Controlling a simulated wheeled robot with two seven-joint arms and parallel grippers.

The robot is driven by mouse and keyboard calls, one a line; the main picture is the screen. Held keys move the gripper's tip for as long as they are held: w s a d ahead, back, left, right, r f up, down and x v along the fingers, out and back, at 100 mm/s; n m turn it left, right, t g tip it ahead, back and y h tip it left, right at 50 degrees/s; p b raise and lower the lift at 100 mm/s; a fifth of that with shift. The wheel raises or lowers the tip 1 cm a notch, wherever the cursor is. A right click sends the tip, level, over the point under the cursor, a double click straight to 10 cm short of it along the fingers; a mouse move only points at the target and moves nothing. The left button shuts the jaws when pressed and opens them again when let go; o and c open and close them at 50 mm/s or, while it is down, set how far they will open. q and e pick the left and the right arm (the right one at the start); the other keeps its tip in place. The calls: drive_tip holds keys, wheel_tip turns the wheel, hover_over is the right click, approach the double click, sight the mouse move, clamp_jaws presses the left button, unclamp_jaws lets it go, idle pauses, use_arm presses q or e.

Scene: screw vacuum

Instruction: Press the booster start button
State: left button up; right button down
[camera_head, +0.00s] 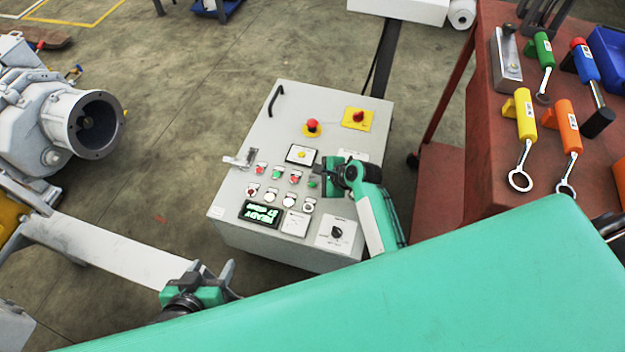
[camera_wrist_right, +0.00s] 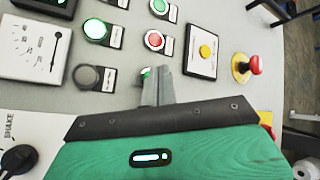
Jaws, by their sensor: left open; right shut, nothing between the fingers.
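The grey control box (camera_head: 250,135) stands in the middle of the head view, with several red, green and white buttons on its sloped top. Their labels are too small to read, so I cannot tell which is the booster start button. My right gripper (camera_head: 316,182) is shut and empty over the right end of the button rows. In the right wrist view its fingertips (camera_wrist_right: 157,80) partly hide a green button (camera_wrist_right: 145,73); I cannot tell whether they touch it. My left gripper (camera_head: 213,272) is open and empty, left of the box.
A green display (camera_head: 262,213) on the box reads READY. A red-brown table (camera_head: 490,165) with tools is at the right. A grey machine (camera_head: 60,120) stands at the left.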

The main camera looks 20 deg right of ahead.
sight(316, 187)
drive_tip(key=shift+r, duration=0.1)
wheel_tip(316, 187, up, 5)
drive_tip(key=p, duration=0.6)
idle(0.5)
idle(0.6)
